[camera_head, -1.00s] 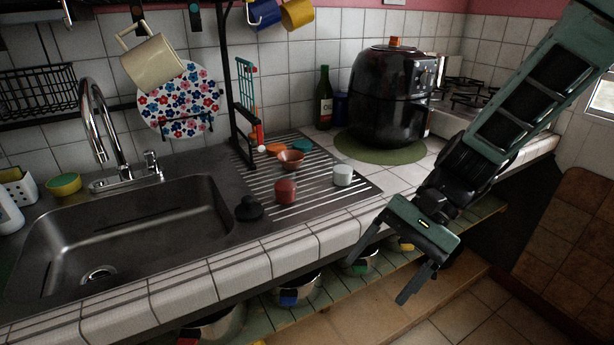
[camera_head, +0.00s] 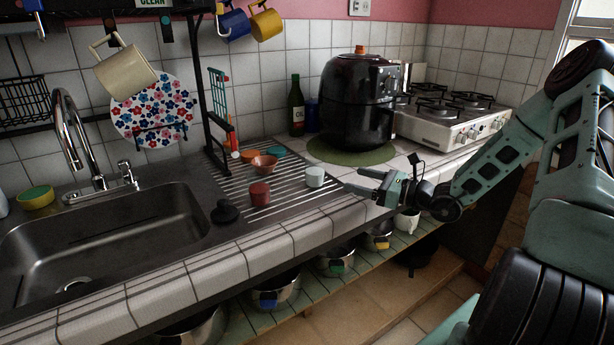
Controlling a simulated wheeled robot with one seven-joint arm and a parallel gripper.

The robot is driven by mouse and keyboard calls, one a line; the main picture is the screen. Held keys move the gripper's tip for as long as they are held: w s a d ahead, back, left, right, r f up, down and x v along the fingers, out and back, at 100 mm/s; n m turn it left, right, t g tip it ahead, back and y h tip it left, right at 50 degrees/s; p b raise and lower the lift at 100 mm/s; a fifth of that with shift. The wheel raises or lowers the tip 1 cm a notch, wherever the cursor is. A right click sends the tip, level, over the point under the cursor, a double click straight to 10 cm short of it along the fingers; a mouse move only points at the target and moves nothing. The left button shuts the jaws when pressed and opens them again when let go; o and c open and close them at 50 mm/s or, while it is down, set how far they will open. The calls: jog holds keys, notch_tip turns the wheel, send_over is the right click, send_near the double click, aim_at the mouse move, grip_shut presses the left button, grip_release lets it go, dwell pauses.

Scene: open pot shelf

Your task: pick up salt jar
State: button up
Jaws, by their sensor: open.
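A small white jar (camera_head: 314,176) stands upright on the right part of the ribbed metal drainboard (camera_head: 330,197). A small dark red jar (camera_head: 259,193) stands to its left. I see no label on either, so I cannot tell for certain which is the salt jar. My gripper (camera_head: 353,180) is open and empty. It is to the right of the white jar, with its two fingers pointing left towards it and a visible gap between them in the picture.
A sink (camera_head: 120,255) lies left of the drainboard, with a black lid-like piece (camera_head: 225,211) between. An orange-brown bowl (camera_head: 264,164) sits behind the jars. A black air fryer (camera_head: 357,100), a bottle (camera_head: 296,107) and a stove (camera_head: 455,120) stand behind. Several pots are on the shelf below.

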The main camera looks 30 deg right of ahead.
aim_at(324, 171)
jog(key=p+x, duration=0.1)
jog(key=x, duration=0.8)
jog(key=shift+w+a, duration=0.2)
jog(key=shift+w, duration=0.05)
jog(key=shift+f+p+x, duration=0.15)
jog(key=shift+p+x, duration=0.2)
jog(key=shift+x, duration=1.15)
jog(key=shift+f+p+x, duration=0.1)
jog(key=shift+p+x, duration=0.2)
jog(key=shift+x, duration=1.15)
jog(key=shift+w+d, duration=0.1)
jog(key=shift+c, duration=0.4)
jog(key=c, duration=1.1)
